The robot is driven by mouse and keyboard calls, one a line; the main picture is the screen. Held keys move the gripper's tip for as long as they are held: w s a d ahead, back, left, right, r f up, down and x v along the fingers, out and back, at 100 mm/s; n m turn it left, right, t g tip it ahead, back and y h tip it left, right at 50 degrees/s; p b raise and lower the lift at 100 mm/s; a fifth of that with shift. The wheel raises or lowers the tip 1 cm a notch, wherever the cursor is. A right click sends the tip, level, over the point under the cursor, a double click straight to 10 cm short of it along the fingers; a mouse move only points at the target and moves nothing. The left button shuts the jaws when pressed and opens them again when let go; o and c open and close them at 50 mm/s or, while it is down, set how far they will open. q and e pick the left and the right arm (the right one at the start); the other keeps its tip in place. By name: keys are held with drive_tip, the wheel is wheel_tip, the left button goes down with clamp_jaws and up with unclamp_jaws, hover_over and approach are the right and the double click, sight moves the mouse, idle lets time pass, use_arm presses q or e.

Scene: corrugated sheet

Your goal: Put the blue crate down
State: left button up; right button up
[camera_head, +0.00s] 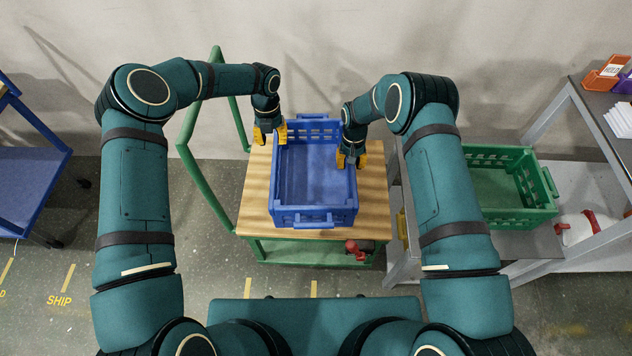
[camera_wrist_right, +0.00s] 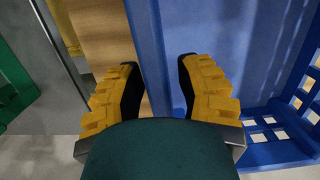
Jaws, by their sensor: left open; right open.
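The blue crate (camera_head: 315,213) rests upright and empty on the wooden top of a green cart (camera_head: 257,205). My left gripper (camera_head: 269,134) is open at the crate's left wall, near its far corner. My right gripper (camera_head: 351,160) is open at the right wall. In the right wrist view, its yellow-padded fingers (camera_wrist_right: 158,85) are spread on either side of the crate's rim (camera_wrist_right: 152,50), with gaps showing on both sides. The exact contact of the left fingers with the wall cannot be told.
The cart's green handle (camera_head: 206,185) rises at the left. A grey bench holding a green crate (camera_head: 505,190) stands close to the cart's right side. A red object (camera_head: 357,250) lies on the cart's lower shelf. A blue cart (camera_head: 35,180) stands far left.

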drive_tip(key=r, duration=0.4)
drive_tip(key=w+r, duration=0.1)
drive_tip(key=r, duration=0.7)
drive_tip(key=shift+w, duration=0.25)
drive_tip(key=shift+f, duration=0.1)
